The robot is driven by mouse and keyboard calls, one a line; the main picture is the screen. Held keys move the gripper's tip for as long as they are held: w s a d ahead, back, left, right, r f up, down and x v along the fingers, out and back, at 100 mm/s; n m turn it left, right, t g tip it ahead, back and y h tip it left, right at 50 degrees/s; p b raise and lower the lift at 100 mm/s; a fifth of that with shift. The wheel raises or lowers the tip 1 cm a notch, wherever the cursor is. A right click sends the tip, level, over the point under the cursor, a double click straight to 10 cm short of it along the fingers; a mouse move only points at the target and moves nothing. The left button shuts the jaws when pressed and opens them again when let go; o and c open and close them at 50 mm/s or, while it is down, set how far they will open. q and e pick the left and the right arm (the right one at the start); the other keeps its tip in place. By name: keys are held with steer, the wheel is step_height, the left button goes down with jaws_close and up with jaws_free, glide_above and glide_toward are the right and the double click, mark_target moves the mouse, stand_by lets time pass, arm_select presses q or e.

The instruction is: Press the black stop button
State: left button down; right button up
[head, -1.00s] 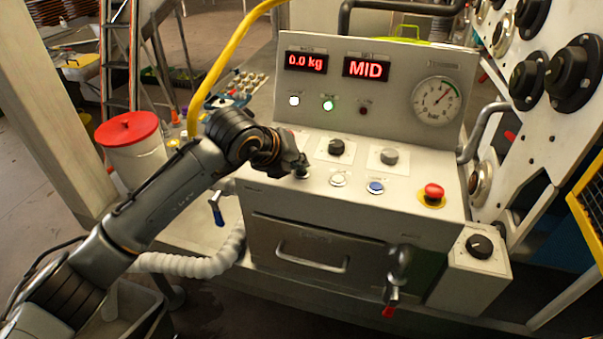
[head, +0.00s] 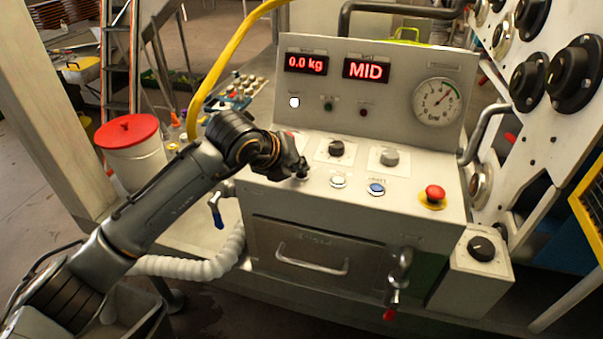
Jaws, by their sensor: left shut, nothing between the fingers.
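The grey press control panel (head: 440,190) stands in the middle of the head view. My left gripper (head: 298,167) is shut, its fingertips down at the left end of the panel's button row. The black stop button is not clearly distinguishable; a dark round part at the fingertips may be it, mostly hidden by them. I cannot tell how far it is pressed. To the right are a white button (head: 338,181) and a blue button (head: 376,188). The green lamp (head: 328,103) is dark; the white lamp (head: 294,102) is lit. My right gripper is not in view.
A red mushroom button (head: 434,193) sits on a yellow ring at the panel's right. Two knobs, a black one (head: 336,148) and a grey one (head: 389,157), stand behind the button row. A yellow hose (head: 222,62) rises behind my left arm.

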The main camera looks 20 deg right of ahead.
mark_target(299, 175)
arm_select(q)
steer(key=shift+f, duration=0.15)
stand_by(0.4)
steer(key=shift+r, duration=0.8)
steer(key=shift+r, duration=0.1)
steer(key=shift+r+p, duration=0.95)
steer(key=shift+r, duration=1.5)
